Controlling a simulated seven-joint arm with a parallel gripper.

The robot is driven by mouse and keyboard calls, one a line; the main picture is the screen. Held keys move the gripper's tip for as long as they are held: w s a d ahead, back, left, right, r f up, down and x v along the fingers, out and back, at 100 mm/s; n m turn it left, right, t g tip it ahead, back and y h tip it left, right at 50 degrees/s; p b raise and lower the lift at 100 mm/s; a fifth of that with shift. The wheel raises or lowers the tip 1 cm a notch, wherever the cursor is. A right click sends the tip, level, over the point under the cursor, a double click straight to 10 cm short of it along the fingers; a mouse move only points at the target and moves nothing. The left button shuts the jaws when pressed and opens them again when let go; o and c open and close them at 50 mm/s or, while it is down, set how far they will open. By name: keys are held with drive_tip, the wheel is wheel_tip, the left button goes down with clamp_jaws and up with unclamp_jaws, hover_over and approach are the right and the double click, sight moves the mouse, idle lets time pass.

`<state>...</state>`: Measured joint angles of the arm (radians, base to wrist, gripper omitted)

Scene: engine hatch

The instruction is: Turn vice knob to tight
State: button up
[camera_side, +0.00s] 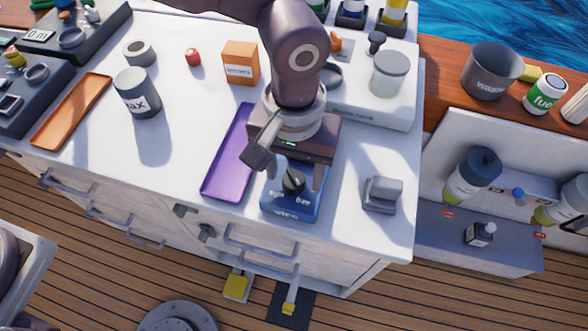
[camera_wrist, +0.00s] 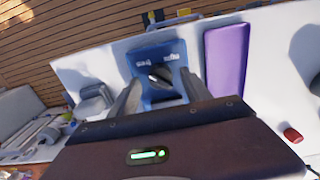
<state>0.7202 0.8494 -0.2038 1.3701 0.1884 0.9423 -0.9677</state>
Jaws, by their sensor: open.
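A dark knob (camera_side: 293,182) sits on top of a blue box (camera_side: 300,211) near the front edge of the white counter. In the wrist view the knob (camera_wrist: 160,77) points at a slant on the blue box (camera_wrist: 150,57). White lettering on the box is too small to read surely. My gripper (camera_side: 294,176) is open above the box, pointing down. Its fingers stand on either side of the knob, and I see no clear contact. In the wrist view the gripper (camera_wrist: 163,88) partly covers the near part of the box.
A purple tray (camera_side: 228,165) lies close left of the box. A grey block-like fitting (camera_side: 382,194) stands to its right. An orange box (camera_side: 240,63) and a white appliance with a jar (camera_side: 388,74) stand behind. The counter left of the purple tray is mostly clear.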

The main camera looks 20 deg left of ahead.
drive_tip(key=shift+f, duration=0.55)
clamp_jaws()
